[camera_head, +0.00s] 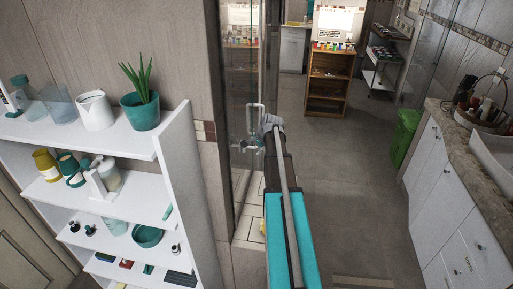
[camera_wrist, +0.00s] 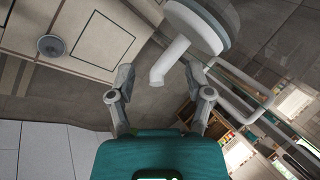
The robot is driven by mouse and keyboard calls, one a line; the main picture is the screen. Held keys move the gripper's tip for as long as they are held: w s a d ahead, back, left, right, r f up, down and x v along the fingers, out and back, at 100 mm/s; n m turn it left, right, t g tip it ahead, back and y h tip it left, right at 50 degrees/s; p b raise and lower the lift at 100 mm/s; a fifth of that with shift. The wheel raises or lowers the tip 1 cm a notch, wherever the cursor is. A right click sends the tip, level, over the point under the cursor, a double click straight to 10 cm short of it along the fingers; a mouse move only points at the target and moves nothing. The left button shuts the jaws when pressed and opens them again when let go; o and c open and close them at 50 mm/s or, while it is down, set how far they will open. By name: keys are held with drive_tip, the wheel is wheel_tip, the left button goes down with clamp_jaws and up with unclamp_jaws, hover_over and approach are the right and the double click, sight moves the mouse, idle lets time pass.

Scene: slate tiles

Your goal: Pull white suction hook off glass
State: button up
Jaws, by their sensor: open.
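The white suction hook (camera_wrist: 200,22) shows at the top of the wrist view, its round cup against the clear glass. Its short white peg (camera_wrist: 168,64) points down and left, toward the space between my fingertips. My gripper (camera_wrist: 160,82) is open, with one finger on either side of the peg's end and nothing between them that I can see held. Whether a finger touches the peg, I cannot tell. In the head view my gripper (camera_head: 270,122) is close to the glass panel (camera_head: 241,80), and the hook there is too small or hidden to make out clearly.
A pale bar handle (camera_wrist: 240,97) is on the glass, right of my gripper. A white shelf (camera_head: 120,146) with a potted plant (camera_head: 140,110) and cups stands at left. A counter (camera_head: 455,150) and green bin (camera_head: 403,137) stand at right. The tiled floor (camera_head: 345,180) between is clear.

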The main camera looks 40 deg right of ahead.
clamp_jaws()
idle(0.5)
